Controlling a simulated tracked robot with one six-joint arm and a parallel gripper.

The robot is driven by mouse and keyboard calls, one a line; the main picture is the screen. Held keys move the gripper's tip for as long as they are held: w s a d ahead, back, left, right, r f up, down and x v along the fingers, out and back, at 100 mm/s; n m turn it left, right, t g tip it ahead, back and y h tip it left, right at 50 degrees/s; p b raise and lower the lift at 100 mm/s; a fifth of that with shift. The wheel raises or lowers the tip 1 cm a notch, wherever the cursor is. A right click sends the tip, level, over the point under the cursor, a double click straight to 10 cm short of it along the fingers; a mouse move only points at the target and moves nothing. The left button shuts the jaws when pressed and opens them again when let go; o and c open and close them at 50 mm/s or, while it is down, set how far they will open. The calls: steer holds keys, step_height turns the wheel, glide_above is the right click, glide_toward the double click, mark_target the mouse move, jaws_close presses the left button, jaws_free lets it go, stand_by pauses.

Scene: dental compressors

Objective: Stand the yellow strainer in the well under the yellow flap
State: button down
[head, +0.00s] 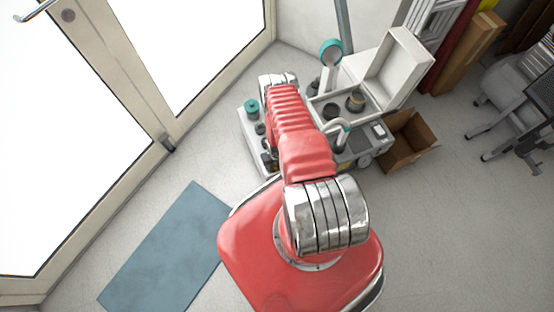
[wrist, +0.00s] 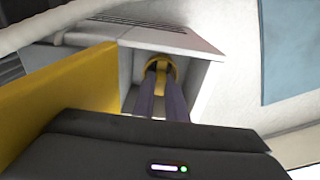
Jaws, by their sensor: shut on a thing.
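The yellow strainer (wrist: 173,66) shows in the wrist view as a round yellow rim with an upright yellow piece. My gripper (wrist: 161,90) is shut on it, with two purple fingers on either side of that piece. The strainer and fingertips are at the mouth of, or inside, a pale square well (wrist: 197,76); I cannot tell whether the strainer touches the bottom. The yellow flap (wrist: 62,100) stands open at the left, beside the well. In the head view my red arm hides the gripper, the strainer, the well and the yellow flap.
The compressor unit (head: 372,157) has a raised white lid (head: 401,68), a teal round flap (head: 330,50), a teal cap (head: 252,106) and dark pots. A cardboard box (head: 407,140) stands to its right. A blue mat (head: 165,250) lies on open floor at left.

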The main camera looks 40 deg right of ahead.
steer(key=shift+s+f, duration=0.1)
steer(key=c, duration=1.7)
jaws_free()
steer(key=shift+d, duration=0.1)
steer(key=shift+c, duration=0.2)
steer(key=c, duration=0.3)
steer(key=shift+c, duration=0.2)
steer(key=shift+w+r, duration=0.25)
steer(key=shift+r, duration=0.75)
steer(key=shift+s+r, duration=0.1)
steer(key=shift+r, duration=2.95)
